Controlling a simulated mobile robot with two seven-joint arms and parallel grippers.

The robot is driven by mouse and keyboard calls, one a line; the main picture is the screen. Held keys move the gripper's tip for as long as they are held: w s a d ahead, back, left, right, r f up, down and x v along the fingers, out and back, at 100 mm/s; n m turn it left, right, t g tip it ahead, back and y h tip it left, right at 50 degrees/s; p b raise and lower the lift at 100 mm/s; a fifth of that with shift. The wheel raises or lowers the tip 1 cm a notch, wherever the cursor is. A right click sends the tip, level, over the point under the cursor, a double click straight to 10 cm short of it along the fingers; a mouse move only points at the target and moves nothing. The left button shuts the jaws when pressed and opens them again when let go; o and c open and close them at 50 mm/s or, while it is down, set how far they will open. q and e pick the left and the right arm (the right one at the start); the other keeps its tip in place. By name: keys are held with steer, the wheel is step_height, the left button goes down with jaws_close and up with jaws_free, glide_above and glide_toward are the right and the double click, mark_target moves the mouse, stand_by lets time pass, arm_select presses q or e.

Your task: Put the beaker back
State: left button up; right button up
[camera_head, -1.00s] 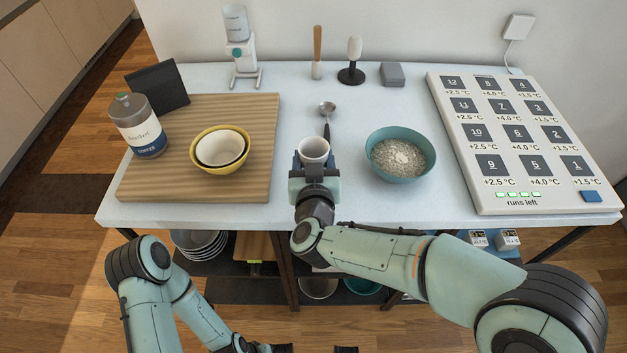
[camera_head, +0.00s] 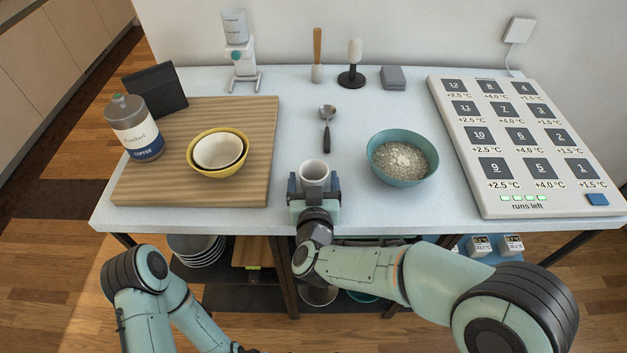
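A small white cup-like beaker (camera_head: 314,172) is upright at the front middle of the table. My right gripper (camera_head: 314,184) is around it from the near side, with a finger on each side. It looks shut on the beaker. Whether the beaker touches the tabletop cannot be told. My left arm is low at the lower left, in front of the table, and its gripper is cut off at the bottom edge.
A teal bowl of grains (camera_head: 402,158) stands right of the beaker, and a spoon (camera_head: 327,130) lies behind it. A wooden board (camera_head: 190,190) at left carries a yellow bowl (camera_head: 240,168) and a coffee jar (camera_head: 136,128). A numbered panel (camera_head: 560,206) is at right.

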steer(key=shift+r, duration=0.1)
steer(key=shift+s+r, duration=0.1)
steer(key=shift+r, duration=0.1)
steer(key=s+r+p, duration=0.1)
steer(key=s+r, duration=0.1)
steer(key=s, duration=0.9)
steer(key=shift+s, duration=0.3)
steer(key=shift+d, duration=0.1)
